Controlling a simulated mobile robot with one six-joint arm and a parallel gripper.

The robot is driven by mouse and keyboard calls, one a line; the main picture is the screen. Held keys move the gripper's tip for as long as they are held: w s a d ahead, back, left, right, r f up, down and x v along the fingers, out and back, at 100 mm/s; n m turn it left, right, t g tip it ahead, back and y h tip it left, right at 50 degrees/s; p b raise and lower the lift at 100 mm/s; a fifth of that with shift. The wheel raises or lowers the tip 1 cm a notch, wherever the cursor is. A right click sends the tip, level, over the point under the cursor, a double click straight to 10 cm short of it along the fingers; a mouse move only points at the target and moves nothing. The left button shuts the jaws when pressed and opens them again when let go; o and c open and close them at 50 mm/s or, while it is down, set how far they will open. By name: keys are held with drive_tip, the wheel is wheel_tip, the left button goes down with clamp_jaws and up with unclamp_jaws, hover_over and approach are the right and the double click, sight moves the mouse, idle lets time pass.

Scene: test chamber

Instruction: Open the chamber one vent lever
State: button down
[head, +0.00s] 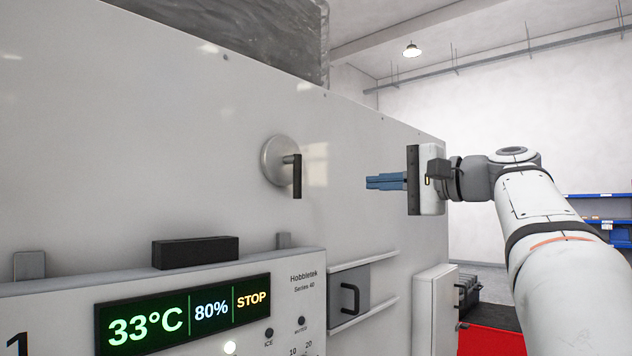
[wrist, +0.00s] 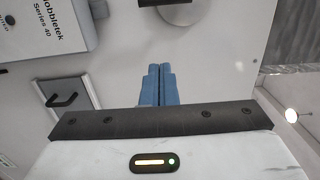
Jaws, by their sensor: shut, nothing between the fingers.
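The vent lever (head: 297,176) is a black handle on a round grey metal disc (head: 275,161), set in the white chamber wall. The handle points straight down in the head view. My gripper (head: 368,183) is to the right of the lever, apart from it, with its blue fingers pointing left towards it. The fingers are shut together with nothing between them. In the wrist view the shut fingers (wrist: 160,68) point up towards the disc (wrist: 183,14). Only a bit of the black lever (wrist: 155,2) shows there at the top edge.
Below the lever, a control panel (head: 170,318) juts out, its display reading 33°C, 80% and STOP. A black block (head: 195,252) sits on top of it. The wall between gripper and lever is clear.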

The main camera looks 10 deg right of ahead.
drive_tip(key=w+a+p, duration=0.4)
drive_tip(key=w+a, duration=0.2)
drive_tip(key=a, duration=0.4)
idle(0.4)
drive_tip(key=shift+d, duration=0.1)
